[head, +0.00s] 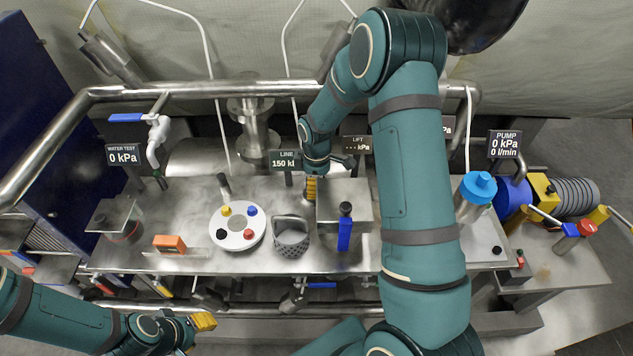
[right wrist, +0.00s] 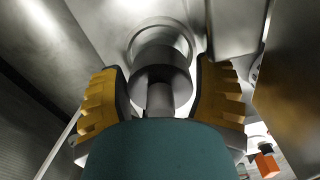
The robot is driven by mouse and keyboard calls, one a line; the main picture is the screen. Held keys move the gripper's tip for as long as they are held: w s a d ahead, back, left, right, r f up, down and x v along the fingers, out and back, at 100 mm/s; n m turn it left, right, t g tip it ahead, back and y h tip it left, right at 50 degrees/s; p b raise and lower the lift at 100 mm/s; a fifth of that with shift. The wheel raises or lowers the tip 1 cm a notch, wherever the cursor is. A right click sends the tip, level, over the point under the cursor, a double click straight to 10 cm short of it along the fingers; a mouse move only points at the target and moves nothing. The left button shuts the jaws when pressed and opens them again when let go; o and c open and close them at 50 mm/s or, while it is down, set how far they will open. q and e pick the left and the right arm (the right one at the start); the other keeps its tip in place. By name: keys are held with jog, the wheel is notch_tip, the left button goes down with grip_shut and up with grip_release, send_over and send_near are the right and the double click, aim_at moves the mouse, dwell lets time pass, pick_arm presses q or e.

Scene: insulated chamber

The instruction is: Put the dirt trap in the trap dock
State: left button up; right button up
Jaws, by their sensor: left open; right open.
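I cannot tell for certain which part is the dirt trap; a grey perforated basket (head: 291,240) with a handle stands mid-bench in the head view. The trap dock is not clearly identifiable either. My right gripper (head: 311,190) reaches down beside a metal box (head: 343,212), its far finger hidden. In the right wrist view, its yellow fingers (right wrist: 162,100) are open on both sides of a dark grey cylinder (right wrist: 160,58) with a narrower stem; I see gaps beside it. A round metal ring lies behind the cylinder. My left gripper (head: 200,322) is open and empty at the bench's front left.
A white disc (head: 237,238) with coloured knobs stands left of the basket. An orange device (head: 169,243) is farther left. A blue-handled part (head: 344,234) stands by the metal box. A blue-capped canister (head: 478,188) is right. A metal rail (head: 230,89) runs behind the bench.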

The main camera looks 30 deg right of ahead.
jog(key=shift+r, duration=0.55)
notch_tip(320, 180, up, 11)
jog(key=shift+r+p, duration=0.1)
jog(key=shift+p, duration=0.85)
